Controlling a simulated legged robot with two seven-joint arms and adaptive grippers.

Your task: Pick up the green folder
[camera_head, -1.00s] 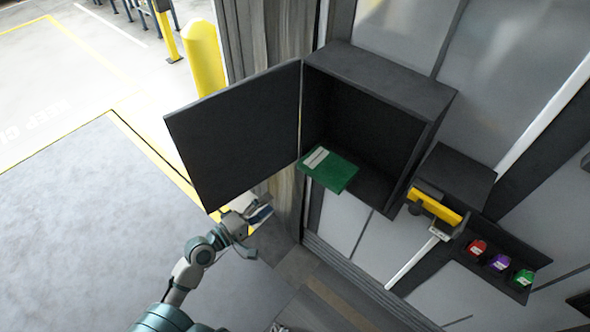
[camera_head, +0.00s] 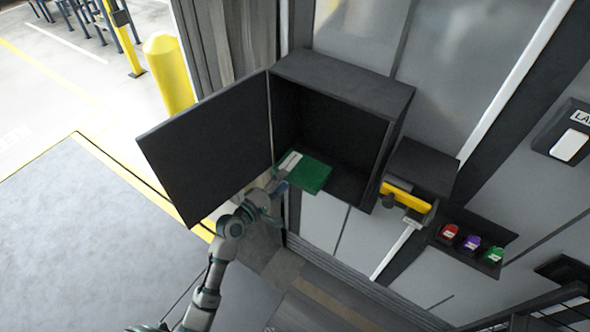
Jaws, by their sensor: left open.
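The green folder (camera_head: 309,175) lies flat on the floor of the open dark wall cabinet (camera_head: 345,92), at its left front. It has a white label and juts out over the front edge. My left gripper (camera_head: 279,180) is open at the folder's left front edge, close below the label. I cannot tell whether its fingers are around the folder or only beside it. My right gripper is not in view.
The cabinet door (camera_head: 207,147) stands open to the left, just beside my left arm. To the right are a yellow handle (camera_head: 406,197) and red, purple and green buttons (camera_head: 472,243). A yellow bollard (camera_head: 168,75) stands behind the door.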

